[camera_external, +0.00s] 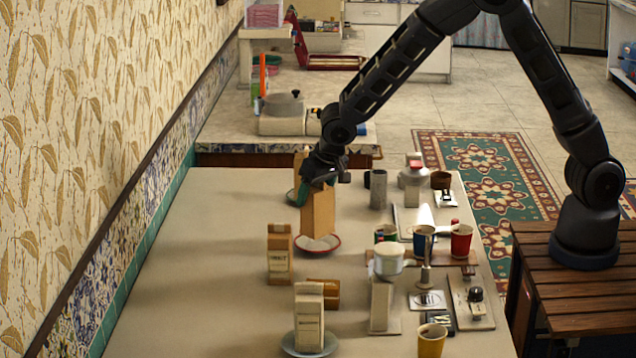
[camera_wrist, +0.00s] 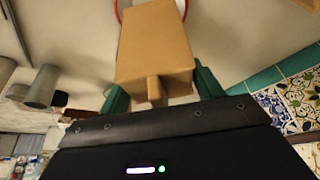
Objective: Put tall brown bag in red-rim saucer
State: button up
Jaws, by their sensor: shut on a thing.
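The tall brown bag (camera_external: 318,213) stands nearly upright in my gripper (camera_external: 316,187). In the wrist view the bag (camera_wrist: 155,45) fills the space between the green fingers of my gripper (camera_wrist: 160,88). The fingers are shut on its upper part. The red-rim saucer (camera_external: 335,246) is directly under the bag in the external view. Its red rim shows on both sides of the bag's far end in the wrist view (camera_wrist: 184,8). I cannot tell whether the bag's bottom touches the saucer.
Another brown item (camera_external: 301,160) stands behind my gripper near a dark saucer (camera_external: 291,197). A labelled brown bag (camera_external: 279,255) stands at front left. A grey cylinder (camera_external: 378,188) and several cups are to the right. The table's left side is clear.

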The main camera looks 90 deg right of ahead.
jog(key=shift+f, duration=0.75)
jog(key=shift+f, duration=0.6)
jog(key=o, duration=1.1)
jog(key=shift+c, duration=0.2)
